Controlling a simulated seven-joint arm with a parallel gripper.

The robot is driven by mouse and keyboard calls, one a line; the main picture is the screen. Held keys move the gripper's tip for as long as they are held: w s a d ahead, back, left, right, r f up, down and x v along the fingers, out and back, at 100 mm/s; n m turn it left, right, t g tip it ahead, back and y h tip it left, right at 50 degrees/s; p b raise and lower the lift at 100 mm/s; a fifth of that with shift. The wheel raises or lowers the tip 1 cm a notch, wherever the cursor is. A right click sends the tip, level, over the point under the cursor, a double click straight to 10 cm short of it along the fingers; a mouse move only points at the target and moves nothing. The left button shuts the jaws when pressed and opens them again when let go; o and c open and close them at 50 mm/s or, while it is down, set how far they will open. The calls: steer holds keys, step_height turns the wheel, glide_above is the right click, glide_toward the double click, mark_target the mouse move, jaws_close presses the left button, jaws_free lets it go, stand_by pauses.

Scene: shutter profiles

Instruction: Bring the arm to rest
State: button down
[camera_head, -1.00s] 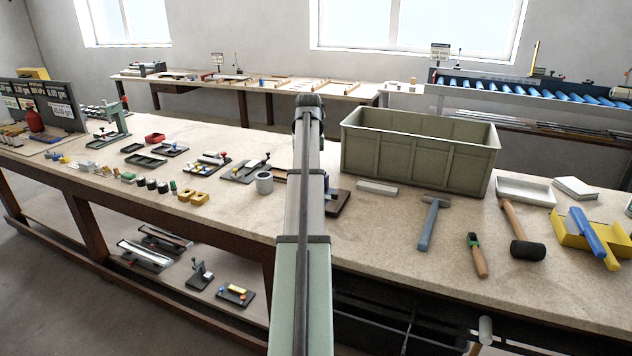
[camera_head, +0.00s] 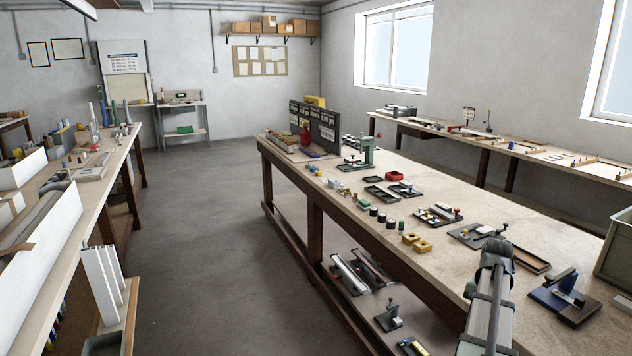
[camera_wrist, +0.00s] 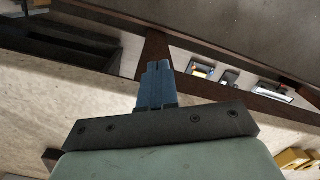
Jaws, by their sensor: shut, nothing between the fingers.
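My gripper (camera_wrist: 157,72) shows in the wrist view as two blue fingers pressed together, with nothing between them. It points past the front edge of the long workbench, with the dark bench frame and lower shelf beyond. In the head view my arm rises at the lower right, in front of the workbench (camera_head: 345,195); the gripper itself is not visible there. No object is held.
Yellow blocks (camera_head: 416,243), a green press (camera_head: 362,153) and a blue-and-brown fixture (camera_head: 565,298) stand on the workbench. A grey-green crate (camera_head: 617,248) is cut off at right. The aisle floor (camera_head: 215,255) is clear. A second bench (camera_head: 75,200) stands at left.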

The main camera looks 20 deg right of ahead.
steer(key=w+a+f+n+g+y, duration=0.1)
steer(key=w+a+f+n+g, duration=0.15)
steer(key=a+f, duration=1.3)
steer(key=w+a+f+n+g, duration=0.15)
steer(key=a+f+n, duration=0.25)
steer(key=a+f, duration=1.15)
steer(key=s+a+f+n+g, duration=0.1)
steer(key=s+a+f, duration=0.3)
steer(key=a, duration=0.3)
steer(key=s+a+f+n, duration=0.2)
steer(key=s+a+f, duration=0.2)
steer(key=a+f, duration=0.15)
steer(key=s+a+f+n+g+h, duration=0.1)
steer(key=s+a+f, duration=0.1)
steer(key=s+a, duration=0.2)
steer(key=s+a+f+n, duration=0.2)
steer(key=s+a, duration=0.3)
steer(key=s, duration=0.4)
steer(key=shift+s+a+f+g+h, duration=0.2)
steer(key=shift+s+f+g+h, duration=0.2)
steer(key=shift+f, duration=0.25)
